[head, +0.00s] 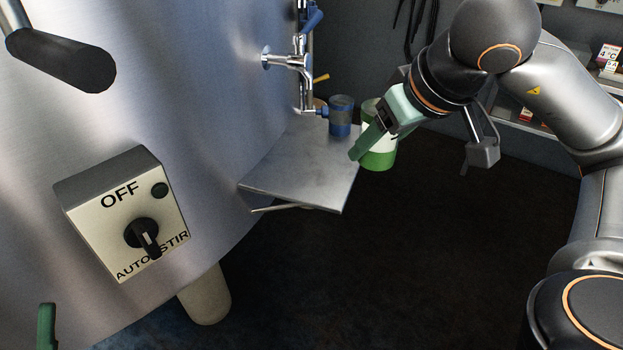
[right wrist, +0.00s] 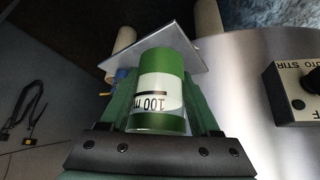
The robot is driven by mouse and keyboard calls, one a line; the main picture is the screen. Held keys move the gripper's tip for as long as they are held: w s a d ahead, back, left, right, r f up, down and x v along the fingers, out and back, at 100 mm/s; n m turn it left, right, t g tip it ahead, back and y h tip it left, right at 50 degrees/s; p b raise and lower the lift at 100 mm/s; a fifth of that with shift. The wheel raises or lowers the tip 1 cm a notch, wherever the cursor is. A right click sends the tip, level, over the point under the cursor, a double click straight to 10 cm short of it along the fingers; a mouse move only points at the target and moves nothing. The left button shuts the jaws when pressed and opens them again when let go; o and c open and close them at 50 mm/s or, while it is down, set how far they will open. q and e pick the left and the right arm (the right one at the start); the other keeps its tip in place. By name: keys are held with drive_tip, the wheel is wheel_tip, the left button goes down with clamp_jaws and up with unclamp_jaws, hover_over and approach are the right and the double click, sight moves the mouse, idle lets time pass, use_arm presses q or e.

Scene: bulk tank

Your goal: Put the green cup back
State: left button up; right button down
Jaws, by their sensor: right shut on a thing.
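The green cup (head: 379,158), with a white band, is in my right gripper (head: 372,140), just off the right edge of the steel shelf (head: 300,165). In the right wrist view, the green cup (right wrist: 160,65) sits between the two green fingers, and its band reads "100 m". The cup hides part of the far finger in the head view. A blue cup (head: 341,118) stands on the shelf near its back right corner. A green fingertip of my left gripper (head: 46,326) shows at the lower left; its opening cannot be seen.
A steel tap (head: 292,62) juts from the tank wall (head: 190,70) above the shelf. A switch box (head: 125,215) marked OFF, AUTO and STIR is on the tank at the left. The dark floor (head: 400,260) right of the shelf is clear.

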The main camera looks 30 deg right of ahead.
drive_tip(key=shift+s+d+r, duration=0.1)
drive_tip(key=shift+s+d, duration=0.05)
drive_tip(key=shift+s, duration=0.05)
drive_tip(key=w+f, duration=0.2)
drive_tip(key=w, duration=0.2)
drive_tip(key=w+a+f+b, duration=0.1)
drive_tip(key=w+f, duration=0.2)
drive_tip(key=w, duration=0.1)
drive_tip(key=w+a+f+b, duration=0.1)
drive_tip(key=w+f, duration=0.2)
drive_tip(key=w, duration=0.1)
drive_tip(key=shift+a, duration=0.2)
drive_tip(key=shift+w+f, duration=0.35)
drive_tip(key=shift+f, duration=0.1)
drive_tip(key=shift+w+a+f+b, duration=0.1)
drive_tip(key=shift+w+f+b, duration=0.2)
drive_tip(key=shift+f+b, duration=0.1)
use_arm(q)
drive_tip(key=shift+s+d+r+m+h+b, duration=0.1)
drive_tip(key=shift+s+r+m+h+b, duration=0.1)
drive_tip(key=shift+s+m+h, duration=0.4)
drive_tip(key=shift+s+d+r+m+h+b, duration=0.15)
drive_tip(key=shift+s+m+h, duration=0.25)
drive_tip(key=shift+h, duration=0.4)
drive_tip(key=shift+s+d+r+m+h+b, duration=0.1)
drive_tip(key=shift+s+r+m+h+b, duration=0.1)
drive_tip(key=shift+s+m+h, duration=0.35)
use_arm(e)
drive_tip(key=shift+w+f, duration=0.15)
drive_tip(key=shift+f, duration=1.45)
